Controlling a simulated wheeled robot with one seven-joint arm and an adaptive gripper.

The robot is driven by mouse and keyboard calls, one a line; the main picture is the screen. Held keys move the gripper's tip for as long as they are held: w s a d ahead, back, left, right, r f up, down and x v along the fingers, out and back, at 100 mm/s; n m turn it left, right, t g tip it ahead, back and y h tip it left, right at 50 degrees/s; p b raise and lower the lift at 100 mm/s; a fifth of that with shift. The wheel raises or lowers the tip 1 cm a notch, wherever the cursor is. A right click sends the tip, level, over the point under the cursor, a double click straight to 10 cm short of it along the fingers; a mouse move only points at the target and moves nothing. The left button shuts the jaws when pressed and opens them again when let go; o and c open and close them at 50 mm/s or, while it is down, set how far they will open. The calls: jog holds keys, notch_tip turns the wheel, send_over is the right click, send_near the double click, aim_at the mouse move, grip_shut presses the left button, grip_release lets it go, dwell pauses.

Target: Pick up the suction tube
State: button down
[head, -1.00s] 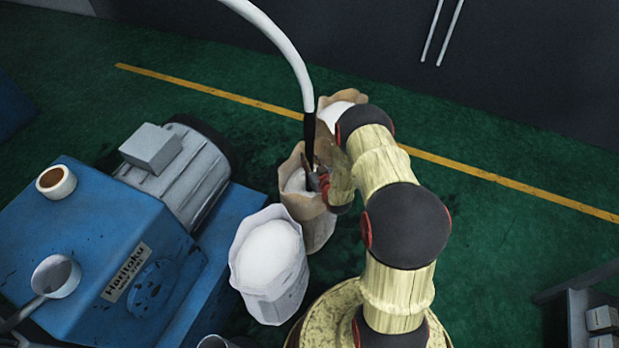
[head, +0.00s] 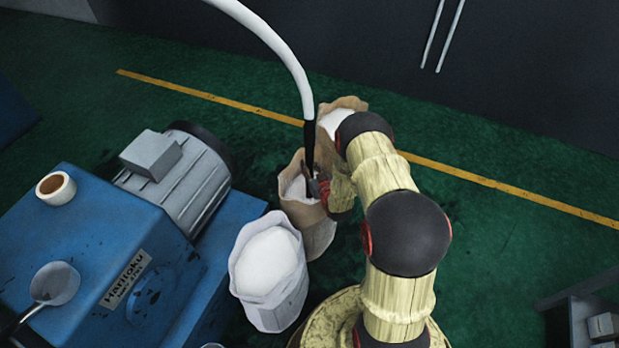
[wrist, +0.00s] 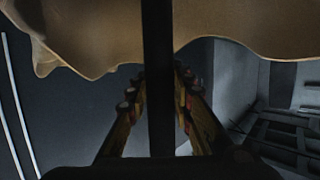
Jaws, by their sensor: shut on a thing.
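The suction tube (head: 284,50) is a thick white hose that arcs down from the top of the head view to a black lower end (head: 310,140). That black end reaches down to the mouth of the middle paper sack (head: 318,228), which holds white material. My gripper (head: 318,186) is shut on the tube's black part at the sack's mouth. In the wrist view the dark tube (wrist: 157,60) runs upright between the two fingers, with the brown sack rim (wrist: 100,40) across the top. The tube's tip is hidden.
A white sack (head: 268,268) stands in front and another brown sack (head: 342,108) behind.

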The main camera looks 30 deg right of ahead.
aim_at(311, 150)
notch_tip(311, 150, up, 10)
jog(key=p, duration=0.4)
jog(key=shift+r, duration=0.25)
notch_tip(311, 150, up, 30)
jog(key=p, duration=3)
jog(key=shift+r+p, duration=0.25)
jog(key=shift+p, duration=0.1)
jog(key=shift+d, duration=0.1)
dwell(0.4)
